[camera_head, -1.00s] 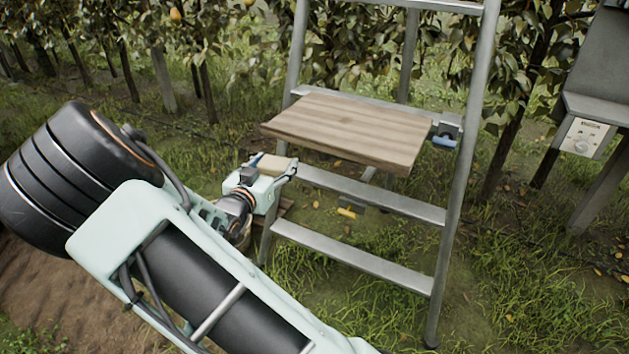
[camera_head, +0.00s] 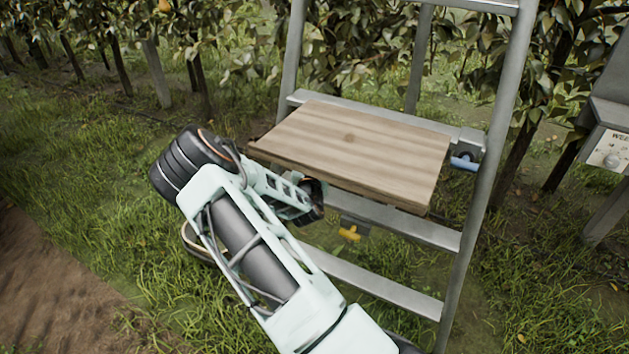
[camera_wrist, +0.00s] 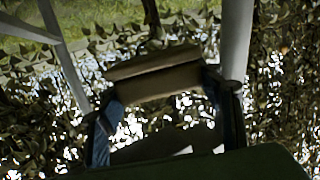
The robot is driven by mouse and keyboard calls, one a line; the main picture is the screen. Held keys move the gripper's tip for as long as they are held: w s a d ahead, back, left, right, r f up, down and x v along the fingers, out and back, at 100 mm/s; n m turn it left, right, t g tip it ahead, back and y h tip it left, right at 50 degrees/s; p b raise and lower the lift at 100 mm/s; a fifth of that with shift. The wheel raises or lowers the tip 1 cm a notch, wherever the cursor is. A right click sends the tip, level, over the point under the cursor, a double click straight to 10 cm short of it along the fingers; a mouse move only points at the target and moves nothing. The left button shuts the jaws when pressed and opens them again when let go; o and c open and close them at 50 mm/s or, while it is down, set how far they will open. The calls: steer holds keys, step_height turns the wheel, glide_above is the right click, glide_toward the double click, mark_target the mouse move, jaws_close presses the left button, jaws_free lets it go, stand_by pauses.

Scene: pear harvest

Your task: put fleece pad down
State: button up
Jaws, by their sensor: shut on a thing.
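The fleece pad (camera_wrist: 155,80) shows in the wrist view as a tan, folded-looking block between the two fingertips. My gripper (camera_wrist: 163,88) is shut on it, with one dark finger at each side. In the head view the pad and fingertips are hidden; my wrist runs in under the near left edge of the wooden board (camera_head: 350,148). The board lies across the ladder, and its visible top is bare. The wrist view shows no surface touching the pad.
The metal ladder (camera_head: 497,130) stands around the board. A yellow-handled item (camera_head: 350,233) hangs below the board, and a blue-handled one (camera_head: 465,164) is at its right. A grey box with a labelled panel (camera_head: 610,150) stands far right. Leafy trees are close behind.

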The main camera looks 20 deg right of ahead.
steer(key=shift+w+d+f, duration=0.1)
steer(key=shift+w+f, duration=0.05)
steer(key=shift+f, duration=0.1)
step_height(320, 180, down, 9)
steer(key=shift+f+b, duration=0.2)
steer(key=shift+b, duration=0.95)
steer(key=shift+f+b, duration=0.3)
steer(key=shift+f, duration=0.05)
steer(key=o, duration=1.3)
steer(key=shift+r, duration=0.1)
steer(key=shift+r, duration=0.1)
steer(key=shift+r+p, duration=0.25)
steer(key=shift+p, duration=0.2)
steer(key=p+v, duration=0.1)
steer(key=v, duration=1.1)
steer(key=shift+f+p, duration=0.2)
steer(key=shift+p, duration=0.15)
